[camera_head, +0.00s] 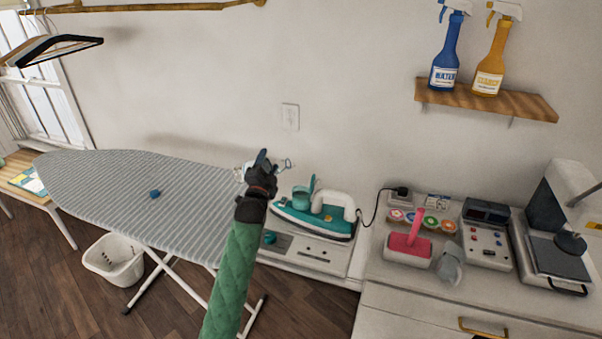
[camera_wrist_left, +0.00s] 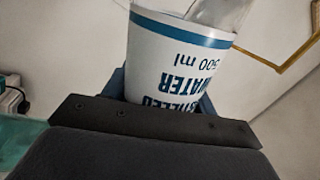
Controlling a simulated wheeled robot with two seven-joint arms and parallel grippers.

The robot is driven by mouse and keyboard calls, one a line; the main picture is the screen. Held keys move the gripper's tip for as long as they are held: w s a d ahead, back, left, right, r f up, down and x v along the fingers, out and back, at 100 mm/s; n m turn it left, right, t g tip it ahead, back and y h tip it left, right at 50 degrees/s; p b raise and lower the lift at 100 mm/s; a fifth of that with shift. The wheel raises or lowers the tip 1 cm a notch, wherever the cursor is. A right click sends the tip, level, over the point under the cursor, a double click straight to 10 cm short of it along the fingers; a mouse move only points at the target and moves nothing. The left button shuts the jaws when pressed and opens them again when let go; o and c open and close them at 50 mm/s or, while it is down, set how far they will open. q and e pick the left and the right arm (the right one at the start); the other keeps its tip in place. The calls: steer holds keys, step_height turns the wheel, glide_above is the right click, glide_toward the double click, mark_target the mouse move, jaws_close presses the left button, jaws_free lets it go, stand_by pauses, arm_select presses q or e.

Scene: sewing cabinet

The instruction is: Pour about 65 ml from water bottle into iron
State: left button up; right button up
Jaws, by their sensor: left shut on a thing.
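My left gripper (camera_head: 262,162) is shut on the water bottle, above the right end of the ironing board and left of the iron. In the left wrist view the bottle (camera_wrist_left: 175,60) has a white label with a blue band, reading water and 500 ml; its clear part runs out of the top of the picture. In the head view the gripper hides most of the bottle, and its exact tilt is unclear. The iron (camera_head: 318,222) is teal and white and rests on a white stand, with a teal part raised on top. My right gripper is out of view.
A white basket (camera_head: 115,260) is below. Right of the iron, a cabinet top holds a pink and white item (camera_head: 408,248), a grey item (camera_head: 450,264) and devices. A shelf (camera_head: 490,98) bears two spray bottles.

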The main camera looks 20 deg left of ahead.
arm_select(q)
steer(key=shift+r, duration=0.15)
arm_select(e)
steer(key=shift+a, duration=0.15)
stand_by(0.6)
